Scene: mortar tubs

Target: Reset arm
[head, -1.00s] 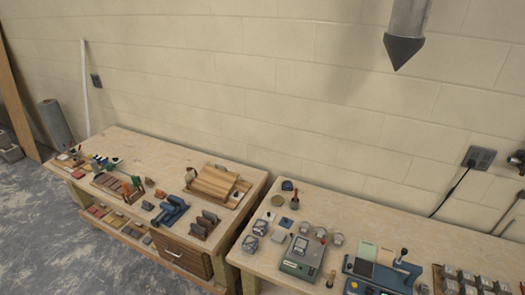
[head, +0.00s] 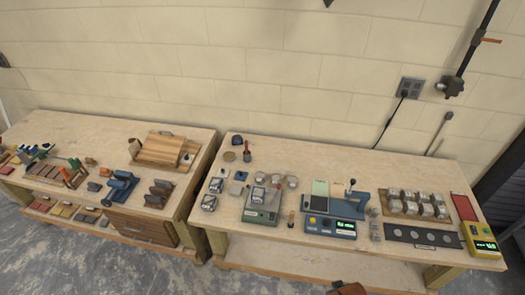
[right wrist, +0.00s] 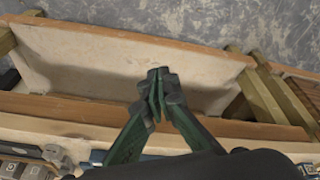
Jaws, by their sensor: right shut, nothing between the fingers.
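My right gripper (right wrist: 159,82) shows in the right wrist view with its green fingers together and nothing between the tips. It is in front of the edge of a wooden workbench, with the lower shelf (right wrist: 110,60) and the grey floor beyond it. In the head view only a small dark and brown part of an arm shows at the bottom edge, and I cannot make out a gripper there. My left gripper is not in view.
The right workbench (head: 285,238) bears a green-grey device (head: 262,205), a blue device with a lit display (head: 330,226), a rack of tubs (head: 412,205) and a yellow meter (head: 480,240). The left workbench (head: 100,128) holds a wooden board (head: 160,150) and several tools. Floor (head: 60,265) is open in front.

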